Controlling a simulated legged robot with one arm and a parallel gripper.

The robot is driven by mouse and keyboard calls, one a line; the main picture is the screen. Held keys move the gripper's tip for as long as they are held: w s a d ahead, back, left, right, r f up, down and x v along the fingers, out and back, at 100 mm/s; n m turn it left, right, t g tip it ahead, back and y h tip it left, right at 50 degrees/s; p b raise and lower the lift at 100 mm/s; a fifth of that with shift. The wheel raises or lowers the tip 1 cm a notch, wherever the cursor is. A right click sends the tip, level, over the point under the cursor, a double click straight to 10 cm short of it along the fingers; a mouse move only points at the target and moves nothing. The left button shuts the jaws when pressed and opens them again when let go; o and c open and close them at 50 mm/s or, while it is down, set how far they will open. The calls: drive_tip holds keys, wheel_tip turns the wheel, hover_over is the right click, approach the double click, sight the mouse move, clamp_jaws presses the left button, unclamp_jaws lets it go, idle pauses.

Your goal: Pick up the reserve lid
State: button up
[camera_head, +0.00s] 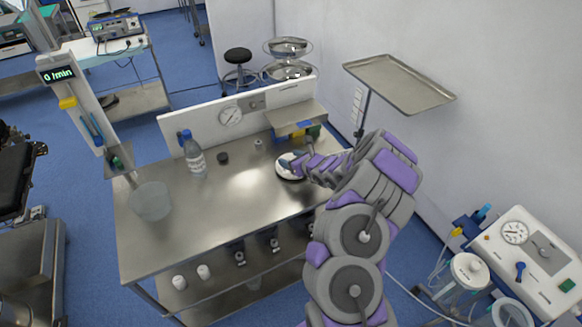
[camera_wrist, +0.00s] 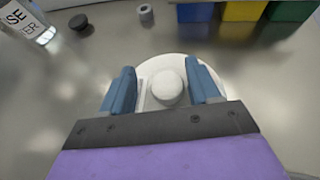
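A white round lid (camera_wrist: 168,62) with a pale raised knob (camera_wrist: 169,86) lies on the steel table, taken here as the reserve lid. In the head view the white lid (camera_head: 288,172) is at the table's right part, partly covered by my gripper (camera_head: 293,161). In the wrist view my gripper (camera_wrist: 162,82) is open, with one blue finger on each side of the knob. A gap shows between the knob and each finger. The near part of the lid is hidden behind the gripper body.
A bottle with a blue cap (camera_head: 194,158), a small black cap (camera_head: 222,158) and a clear bowl (camera_head: 151,201) stand on the steel table (camera_head: 225,230). Coloured bins (camera_head: 298,131) sit under the shelf behind the lid. The table's middle front is clear.

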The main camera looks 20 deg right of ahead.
drive_tip(key=shift+d+f, duration=0.15)
drive_tip(key=shift+d, duration=0.55)
drive_tip(key=c, duration=0.6)
drive_tip(key=shift+a, duration=0.25)
drive_tip(key=c, duration=0.3)
drive_tip(key=shift+a, duration=0.25)
drive_tip(key=shift+c, duration=0.4)
